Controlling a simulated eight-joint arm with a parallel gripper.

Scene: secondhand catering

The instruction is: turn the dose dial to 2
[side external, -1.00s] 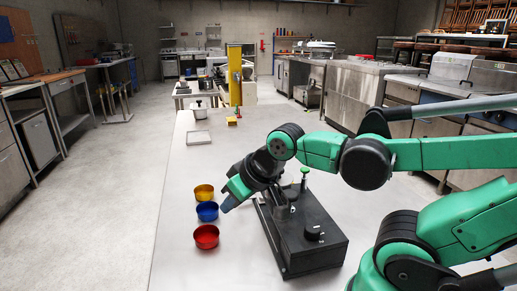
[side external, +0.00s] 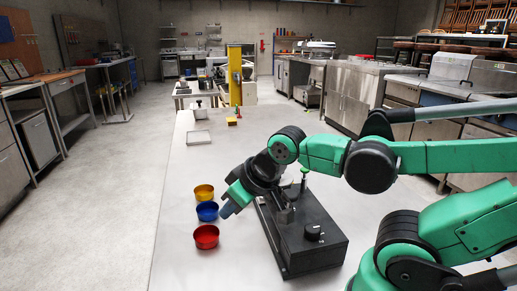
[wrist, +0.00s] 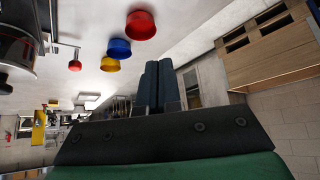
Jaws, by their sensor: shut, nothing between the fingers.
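A black box (side external: 291,248) stands on the pale table. A round black knob (side external: 314,232), likely the dose dial, sits on its near right part; its numbers and setting are too small to read. A green-topped post (side external: 304,171) rises at the box's far end, partly behind my arm. My gripper (side external: 229,209) is left of the box, pointing down and left, just right of the blue bowl and apart from the knob. Its dark blue fingers are together and empty, and they also show in the wrist view (wrist: 157,86). The knob is not recognisable in the wrist view.
Yellow (side external: 204,192), blue (side external: 207,211) and red (side external: 206,237) bowls stand in a row left of my gripper; the blue one is closest. A white tray (side external: 199,137) and a yellow upright stand (side external: 235,76) are farther back. The table between tray and bowls is clear.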

